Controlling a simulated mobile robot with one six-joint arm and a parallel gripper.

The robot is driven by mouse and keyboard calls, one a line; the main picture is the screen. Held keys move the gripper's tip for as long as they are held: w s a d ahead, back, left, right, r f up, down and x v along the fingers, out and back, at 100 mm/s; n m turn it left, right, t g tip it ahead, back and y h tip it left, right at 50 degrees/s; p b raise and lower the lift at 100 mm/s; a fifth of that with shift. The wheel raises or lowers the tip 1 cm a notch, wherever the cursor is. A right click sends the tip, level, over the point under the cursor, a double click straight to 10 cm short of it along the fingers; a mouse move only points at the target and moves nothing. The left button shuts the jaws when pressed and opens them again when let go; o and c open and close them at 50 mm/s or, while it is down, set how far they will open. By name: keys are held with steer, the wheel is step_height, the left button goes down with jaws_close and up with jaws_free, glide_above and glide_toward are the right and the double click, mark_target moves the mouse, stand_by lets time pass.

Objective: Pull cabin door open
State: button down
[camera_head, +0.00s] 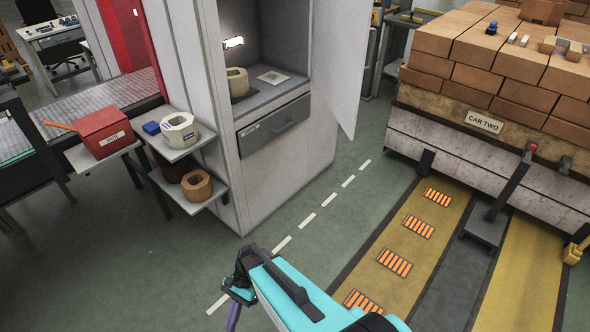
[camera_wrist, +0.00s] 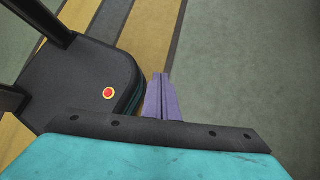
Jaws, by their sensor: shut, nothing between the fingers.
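The light grey cabin (camera_head: 215,110) stands upright in the middle of the head view. Its door (camera_head: 338,60) is a pale panel at the right side and stands swung outward, leaving the front open. Inside are a beige ring block (camera_head: 237,82) and a flat label plate (camera_head: 273,77) on a shelf, with a grey drawer (camera_head: 275,124) below. My gripper (camera_head: 233,316) is low in the head view, in front of the cabin and apart from the door. Its purple fingers (camera_wrist: 160,98) are together and empty in the wrist view. The door is not visible there.
Side shelves left of the cabin hold a red box (camera_head: 102,133), a white hexagonal ring (camera_head: 179,131) and a brown ring (camera_head: 197,186). A brick-laden car (camera_head: 410,136) stands at the right. Green floor (camera_head: 345,215) lies open between cabin and yellow track.

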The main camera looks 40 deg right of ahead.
steer(key=s+d+f+n+h, duration=0.1)
steer(key=s+d+n+h, duration=0.2)
steer(key=s+n, duration=0.4)
steer(key=s+d+f+n+g+h, duration=0.1)
steer(key=s+d+f+n+h, duration=0.1)
steer(key=s+d+n+h, duration=0.2)
steer(key=s+d+n, duration=0.1)
steer(key=s+n, duration=0.1)
steer(key=n, duration=0.1)
steer(key=shift+s+d+f+n, duration=0.25)
steer(key=shift+s+d+n, duration=0.1)
steer(key=shift+d+n, duration=0.05)
steer(key=shift+d, duration=0.15)
